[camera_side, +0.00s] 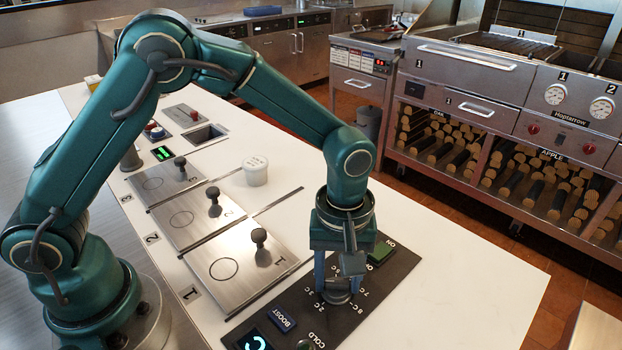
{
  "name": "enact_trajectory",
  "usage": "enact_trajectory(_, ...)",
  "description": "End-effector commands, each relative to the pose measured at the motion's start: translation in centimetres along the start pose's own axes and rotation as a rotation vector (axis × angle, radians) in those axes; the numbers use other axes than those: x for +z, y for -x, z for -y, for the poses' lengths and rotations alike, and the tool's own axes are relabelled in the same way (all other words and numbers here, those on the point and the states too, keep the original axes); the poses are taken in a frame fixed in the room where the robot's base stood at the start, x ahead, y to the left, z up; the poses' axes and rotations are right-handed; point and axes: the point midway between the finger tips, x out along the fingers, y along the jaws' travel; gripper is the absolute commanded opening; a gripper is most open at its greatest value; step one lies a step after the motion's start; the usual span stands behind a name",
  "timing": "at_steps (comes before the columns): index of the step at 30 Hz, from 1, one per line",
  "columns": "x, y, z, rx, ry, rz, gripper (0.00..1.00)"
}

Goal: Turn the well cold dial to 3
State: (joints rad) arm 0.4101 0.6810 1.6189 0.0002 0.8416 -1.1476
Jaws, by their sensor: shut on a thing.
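The well cold dial (337,297) is a dark round knob on a black control panel (385,292) at the front of the white counter. My gripper (338,284) points straight down over it, with its fingers shut on the dial. White marks, some reading with a "C", ring the dial. The fingers hide most of the dial, so its pointer and setting cannot be read. The word "COLD" is printed on the panel's near part. A small lit display (256,341) is partly cut off at the bottom edge, and its figure is unclear.
A blue BOOST button (283,318) and a green ON button (381,251) flank the dial. Steel lids with black knobs (259,237) lie to the left. The counter (470,280) is clear to the right.

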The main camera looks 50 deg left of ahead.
Motion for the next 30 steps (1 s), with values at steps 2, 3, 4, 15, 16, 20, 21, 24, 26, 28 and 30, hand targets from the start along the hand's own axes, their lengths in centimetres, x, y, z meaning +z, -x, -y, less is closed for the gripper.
enact_trajectory(2, 0.03, 0.09, 0.02, -0.001, 0.02, 0.001, 0.0)
enact_trajectory(3, 0.03, 0.09, 0.02, -0.001, 0.029, 0.001, 0.0)
enact_trajectory(4, 0.03, 0.09, 0.02, -0.001, 0.034, 0.001, 0.0)
enact_trajectory(15, 0.04, 0.08, 0.01, -0.001, 0.05, 0.001, 0.0)
enact_trajectory(16, 0.04, 0.08, 0.01, -0.001, 0.05, 0.001, 0.0)
enact_trajectory(20, 0.04, 0.08, 0.01, -0.001, 0.049, 0.001, 0.58)
enact_trajectory(21, 0.04, 0.08, 0.01, 0.0, 0.049, 0.001, 0.73)
enact_trajectory(24, 0.03, 0.06, 0.0, 0.0, 0.049, 0.001, 0.81)
enact_trajectory(26, 0.03, 0.05, 0.0, 0.0, 0.048, 0.001, 0.81)
enact_trajectory(28, 0.02, 0.03, 0.0, 0.0, 0.048, 0.001, 0.81)
enact_trajectory(30, 0.02, 0.04, 0.0, 0.0, 0.048, 0.0, 0.81)
